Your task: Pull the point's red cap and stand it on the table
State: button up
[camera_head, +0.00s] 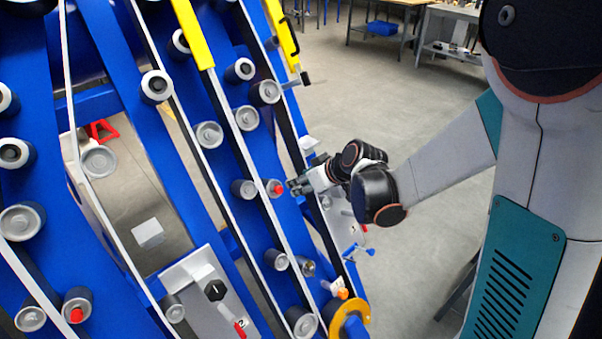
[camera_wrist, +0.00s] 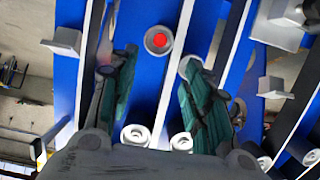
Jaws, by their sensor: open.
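A red cap (camera_head: 278,189) sits at the centre of a grey round roller on the blue chassis, near the middle of the head view. In the wrist view the red cap (camera_wrist: 159,41) shows ahead of the fingers, between their lines. My gripper (camera_head: 296,187) is just right of the cap in the head view, pointing at it. In the wrist view my gripper (camera_wrist: 160,65) has its two green-padded fingers spread apart with nothing between them. Whether a finger touches the roller cannot be told. Another red cap (camera_head: 76,315) is on a roller at the lower left.
Belts and several rollers (camera_head: 247,118) crowd the blue chassis (camera_head: 105,30) around the cap. A tilted grey panel (camera_head: 205,300) is at the lower middle. A wooden-topped table (camera_head: 400,2) and a grey table (camera_head: 455,12) stand far back. Floor (camera_head: 400,95) between is open.

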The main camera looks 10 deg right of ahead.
aim_at(280, 189)
jog(key=b+x, duration=0.4)
jog(key=x, duration=1)
jog(key=shift+b, duration=0.3)
grip_shut()
